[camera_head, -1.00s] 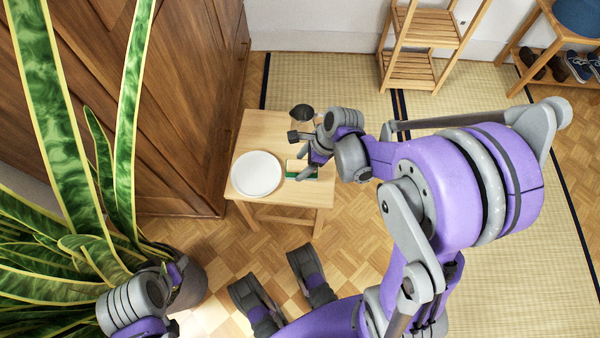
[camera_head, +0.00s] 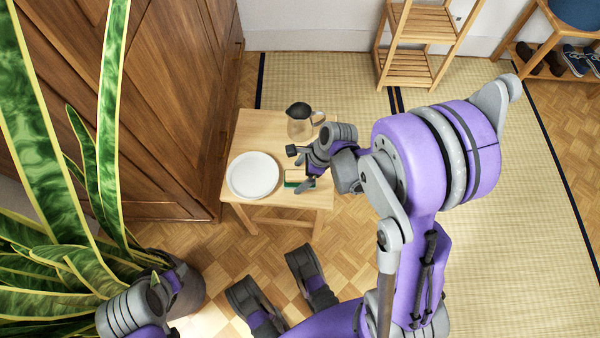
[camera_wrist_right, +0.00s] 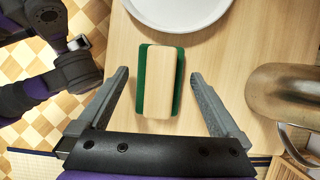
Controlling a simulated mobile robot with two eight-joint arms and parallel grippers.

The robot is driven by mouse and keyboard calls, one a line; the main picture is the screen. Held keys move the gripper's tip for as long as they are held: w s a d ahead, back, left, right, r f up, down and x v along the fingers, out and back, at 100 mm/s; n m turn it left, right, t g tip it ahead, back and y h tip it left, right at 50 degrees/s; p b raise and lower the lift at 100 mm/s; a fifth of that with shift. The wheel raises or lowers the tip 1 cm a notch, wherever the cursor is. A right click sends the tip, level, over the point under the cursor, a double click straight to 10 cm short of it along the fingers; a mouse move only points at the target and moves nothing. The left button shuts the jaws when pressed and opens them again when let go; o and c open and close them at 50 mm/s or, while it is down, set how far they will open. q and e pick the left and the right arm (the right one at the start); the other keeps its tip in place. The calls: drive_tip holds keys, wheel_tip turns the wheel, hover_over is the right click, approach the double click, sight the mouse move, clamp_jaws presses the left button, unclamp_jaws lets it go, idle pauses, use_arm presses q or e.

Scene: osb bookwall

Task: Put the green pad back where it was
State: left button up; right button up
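The green pad (camera_head: 293,184) lies on the small wooden table (camera_head: 245,130), right of the white plate, partly hidden by my right gripper in the head view. In the right wrist view the green pad (camera_wrist_right: 141,82) shows as green edges on both sides of a pale wooden block. My right gripper (camera_head: 298,170) is at the pad; in the wrist view its fingers (camera_wrist_right: 159,76) are spread, one on each side, with gaps to the pad. My left gripper (camera_head: 168,284) is low at the left by the plant; its fingers are unclear.
The white plate (camera_head: 254,175) sits beside the pad. A jug with a dark lid (camera_head: 299,120) stands behind my right gripper; its metallic body (camera_wrist_right: 285,92) is right of the fingers in the wrist view. A plant (camera_head: 110,110) and wooden cabinet (camera_head: 180,90) border the left.

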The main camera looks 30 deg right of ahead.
drive_tip(key=p+v, duration=0.4)
drive_tip(key=v, duration=0.7)
drive_tip(key=s+a+r+n+t+h, duration=0.1)
drive_tip(key=s+a+r+n+h, duration=0.1)
drive_tip(key=n, duration=1)
drive_tip(key=s+a+r+n+t+h, duration=0.1)
drive_tip(key=s+a+r+n, duration=0.4)
drive_tip(key=n, duration=0.7)
drive_tip(key=shift+s+r+h, duration=0.4)
drive_tip(key=shift+s+h, duration=0.1)
drive_tip(key=shift+s, duration=0.7)
